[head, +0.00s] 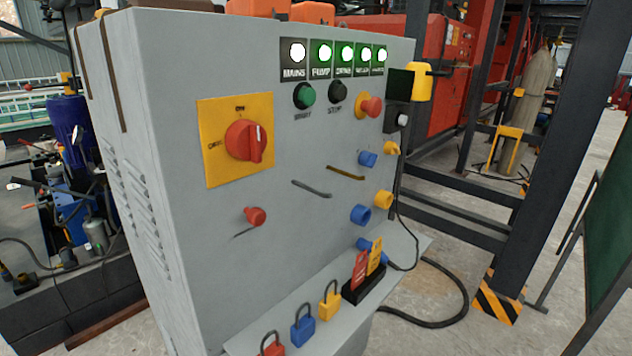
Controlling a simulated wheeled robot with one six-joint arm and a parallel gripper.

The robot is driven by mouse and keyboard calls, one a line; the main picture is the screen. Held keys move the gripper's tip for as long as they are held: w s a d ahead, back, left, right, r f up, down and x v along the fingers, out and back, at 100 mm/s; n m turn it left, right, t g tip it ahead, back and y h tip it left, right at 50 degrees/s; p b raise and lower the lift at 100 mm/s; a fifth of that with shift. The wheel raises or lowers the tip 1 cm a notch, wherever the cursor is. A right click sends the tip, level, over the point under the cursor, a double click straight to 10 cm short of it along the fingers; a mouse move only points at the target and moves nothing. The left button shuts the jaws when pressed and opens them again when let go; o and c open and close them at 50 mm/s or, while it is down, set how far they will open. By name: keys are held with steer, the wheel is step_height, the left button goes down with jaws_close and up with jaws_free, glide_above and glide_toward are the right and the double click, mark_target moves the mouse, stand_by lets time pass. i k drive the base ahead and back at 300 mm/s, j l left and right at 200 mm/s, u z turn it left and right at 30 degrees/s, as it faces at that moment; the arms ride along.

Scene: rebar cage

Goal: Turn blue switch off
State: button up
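A grey control cabinet (200,110) fills the middle of the head view, seen at an angle. On the right part of its front are a small blue fitting (368,159), a larger blue round fitting (361,214) and a third blue piece (369,244) low down, partly behind upright tags. I cannot tell which of these is the blue switch, or its position. A large red rotary switch (246,141) sits on a yellow plate, with ON at its top and its grip near vertical. My gripper is not in view.
A shelf (330,330) at the cabinet's foot holds red, blue (303,325) and yellow padlocks and a black tag holder (364,288). Lit lamps (346,54), buttons and a red emergency knob (371,106) are above. A black cable (445,318) and a dark post (545,150) stand right.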

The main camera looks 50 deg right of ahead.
mark_target(367, 159)
steer(key=z, duration=1.5)
